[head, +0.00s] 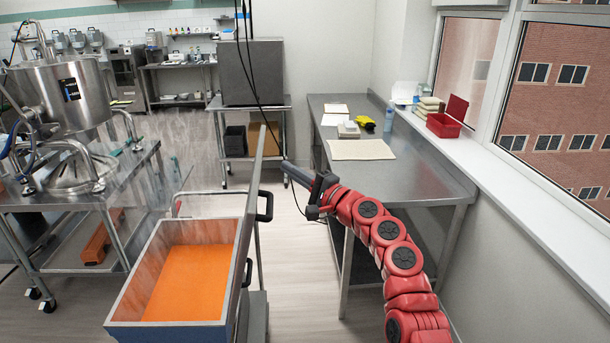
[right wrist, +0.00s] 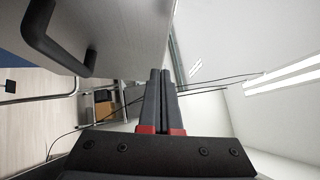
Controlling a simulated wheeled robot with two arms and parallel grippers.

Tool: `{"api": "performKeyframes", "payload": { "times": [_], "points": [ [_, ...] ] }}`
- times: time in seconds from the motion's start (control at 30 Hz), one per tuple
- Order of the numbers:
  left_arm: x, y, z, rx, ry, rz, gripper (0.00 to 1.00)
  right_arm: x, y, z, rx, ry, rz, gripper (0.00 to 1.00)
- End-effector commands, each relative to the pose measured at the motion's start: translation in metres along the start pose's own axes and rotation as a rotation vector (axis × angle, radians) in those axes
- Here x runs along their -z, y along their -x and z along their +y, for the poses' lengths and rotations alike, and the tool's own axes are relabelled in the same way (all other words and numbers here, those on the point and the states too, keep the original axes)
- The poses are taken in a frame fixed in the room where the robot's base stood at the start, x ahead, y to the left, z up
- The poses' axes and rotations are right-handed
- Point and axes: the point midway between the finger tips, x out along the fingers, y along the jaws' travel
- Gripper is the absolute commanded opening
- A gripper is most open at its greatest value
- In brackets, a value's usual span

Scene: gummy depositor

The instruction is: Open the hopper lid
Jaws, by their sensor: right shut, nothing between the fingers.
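The hopper (head: 120,318) is a blue-grey box with orange material (head: 185,275) inside, at the lower middle of the head view. Its lid (head: 254,165) stands up nearly vertical along the hopper's right side, seen almost edge-on, so the top is uncovered. A black handle (head: 266,205) sticks out from the lid's right face. My right gripper (head: 286,166) is shut and empty, just right of the lid. In the right wrist view its fingers (right wrist: 160,75) are together, the lid face (right wrist: 125,30) is at upper left, and a handle (right wrist: 62,42) is apart from the fingers. My left gripper is out of view.
A steel worktable (head: 425,180) stands right of my right arm, below the window sill. A steel cart (head: 135,165) carrying a metal vessel (head: 75,95) is at left. A cart with a steel box (head: 252,72) stands behind. Floor (head: 305,260) shows between hopper and worktable.

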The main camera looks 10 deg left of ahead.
Motion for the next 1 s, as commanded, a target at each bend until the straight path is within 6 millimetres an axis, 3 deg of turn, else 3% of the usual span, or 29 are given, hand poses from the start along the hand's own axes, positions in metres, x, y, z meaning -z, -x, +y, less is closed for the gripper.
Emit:
{"api": "performKeyframes", "payload": {
  "times": [0.1,0.33,0.77,1.0],
  "points": [
    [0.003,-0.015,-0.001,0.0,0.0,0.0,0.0,-0.012,-0.016,-0.006,0.001,-0.001,-0.001,0.0],
    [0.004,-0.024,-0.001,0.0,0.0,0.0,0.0,-0.026,-0.03,-0.002,0.001,0.0,0.002,0.0],
    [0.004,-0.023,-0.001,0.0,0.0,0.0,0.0,-0.029,-0.033,0.0,-0.001,0.004,0.001,0.0],
    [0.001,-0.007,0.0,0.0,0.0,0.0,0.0,-0.045,-0.062,0.003,-0.05,0.055,-0.003,0.0]
  ]
}}
